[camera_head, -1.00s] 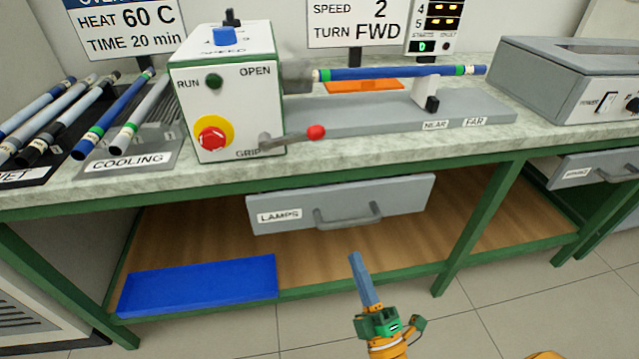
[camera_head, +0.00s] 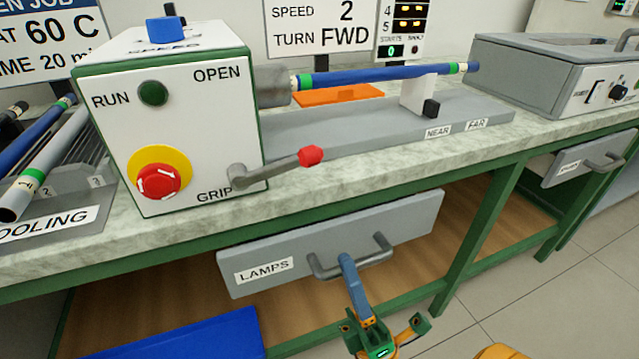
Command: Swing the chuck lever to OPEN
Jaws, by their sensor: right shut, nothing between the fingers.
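The chuck lever (camera_head: 280,167) is a grey arm with a red knob on the front of the white and green machine (camera_head: 180,130). It pivots near the GRIP label and points right, slightly upward. The OPEN label is higher on the same face. A blue rod with green bands (camera_head: 390,74) runs from the grey chuck (camera_head: 271,86) to a white support (camera_head: 417,95). My right gripper (camera_head: 347,262) is below the lever, in front of the LAMPS drawer, apart from the lever. Its fingers are shut and empty. My left gripper is not in view.
The LAMPS drawer (camera_head: 335,240) with its handle sits under the bench edge, close behind my right gripper. A red stop button (camera_head: 158,181) is left of the lever. Several rods lie in the COOLING rack (camera_head: 60,205) at left. A blue tray (camera_head: 190,335) is below.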

